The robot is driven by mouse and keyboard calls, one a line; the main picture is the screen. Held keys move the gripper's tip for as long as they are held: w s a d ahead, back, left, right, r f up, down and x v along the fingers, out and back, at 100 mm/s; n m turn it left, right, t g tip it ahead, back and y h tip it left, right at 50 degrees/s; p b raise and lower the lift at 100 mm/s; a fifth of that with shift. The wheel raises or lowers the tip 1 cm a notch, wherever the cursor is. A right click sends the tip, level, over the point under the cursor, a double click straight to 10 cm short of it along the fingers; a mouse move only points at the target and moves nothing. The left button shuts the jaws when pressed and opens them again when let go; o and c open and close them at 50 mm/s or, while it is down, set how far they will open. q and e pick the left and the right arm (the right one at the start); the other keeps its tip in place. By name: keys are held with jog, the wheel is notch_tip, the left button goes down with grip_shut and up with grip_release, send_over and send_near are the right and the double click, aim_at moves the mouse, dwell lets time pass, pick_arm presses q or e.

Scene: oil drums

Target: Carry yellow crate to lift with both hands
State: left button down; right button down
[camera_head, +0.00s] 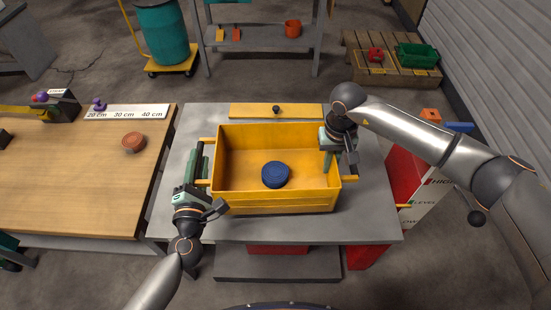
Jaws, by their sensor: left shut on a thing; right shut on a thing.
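The yellow crate (277,201) is an open box over the grey metal table top (365,228), with a round blue object (275,175) lying inside on its floor. My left gripper (197,177) is shut on the handle at the crate's left side. My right gripper (329,155) is shut at the crate's right side, and its fingers partly hide the handle there. The crate looks level. I cannot tell whether its bottom touches the table top.
A wooden workbench (70,190) adjoins on the left, with a brown round piece (133,142). A yellow plate with a black knob (250,111) lies behind the crate. A teal drum (163,35) on a yellow cart, a shelf (262,46) and a pallet (385,68) stand farther back.

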aim_at(327, 176)
pick_arm(q)
jog(key=shift+a, duration=0.1)
pick_arm(e)
jog(key=shift+d+f, duration=0.25)
